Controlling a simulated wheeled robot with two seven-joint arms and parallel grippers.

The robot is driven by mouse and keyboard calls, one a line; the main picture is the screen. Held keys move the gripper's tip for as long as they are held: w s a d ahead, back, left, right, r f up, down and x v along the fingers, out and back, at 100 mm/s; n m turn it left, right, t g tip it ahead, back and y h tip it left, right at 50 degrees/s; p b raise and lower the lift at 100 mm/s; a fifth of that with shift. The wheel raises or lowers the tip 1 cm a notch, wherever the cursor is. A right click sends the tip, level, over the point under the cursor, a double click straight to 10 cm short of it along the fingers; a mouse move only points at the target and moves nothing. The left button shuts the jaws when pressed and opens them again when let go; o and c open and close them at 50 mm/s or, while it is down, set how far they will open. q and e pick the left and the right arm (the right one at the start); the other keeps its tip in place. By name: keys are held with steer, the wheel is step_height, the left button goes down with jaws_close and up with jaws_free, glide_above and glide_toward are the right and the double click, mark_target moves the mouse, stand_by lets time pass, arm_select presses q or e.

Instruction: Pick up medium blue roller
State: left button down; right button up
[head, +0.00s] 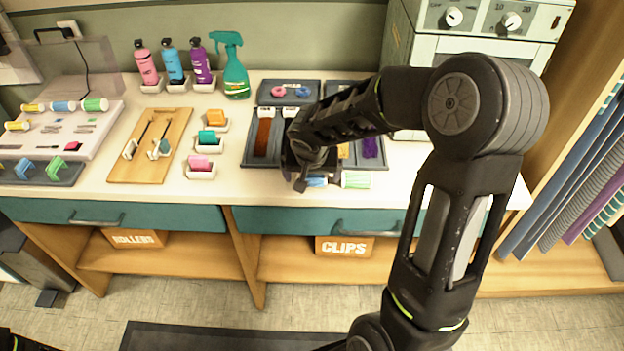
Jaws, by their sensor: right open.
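A blue roller (316,182) lies on the white counter near its front edge, partly hidden by my right gripper. My right gripper (301,184) points down over its left side and is open. I cannot tell whether the fingers touch the roller. A pale green and white roller (356,180) lies just right of it. Another blue roller (64,106) sits on the white tray (88,150) at the far left, between a yellow roller (34,107) and a green roller (95,104). My left gripper is not in view.
A dark divided organizer (250,140) stands behind my right gripper, partly hidden by my arm. Small holders with orange, teal and pink blocks (200,163) and a wooden board (175,165) are to its left. Bottles (171,62) stand behind. Drawers (290,221) are below.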

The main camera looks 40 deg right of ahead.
mark_target(312, 178)
steer(key=c, duration=1.4)
steer(key=shift+r, duration=0.1)
steer(key=shift+c, duration=0.2)
step_height(312, 178, up, 10)
steer(key=shift+b, duration=0.3)
steer(key=w+a+f+n+y, duration=0.1)
steer(key=w+a+n, duration=0.1)
steer(key=a, duration=0.6)
steer(key=w+a+f+n+t+y, duration=0.1)
steer(key=w+a+n, duration=0.1)
steer(key=a+n, duration=0.3)
steer(key=a, duration=0.4)
steer(key=shift+w+y, duration=0.2)
steer(key=shift+y, duration=0.2)
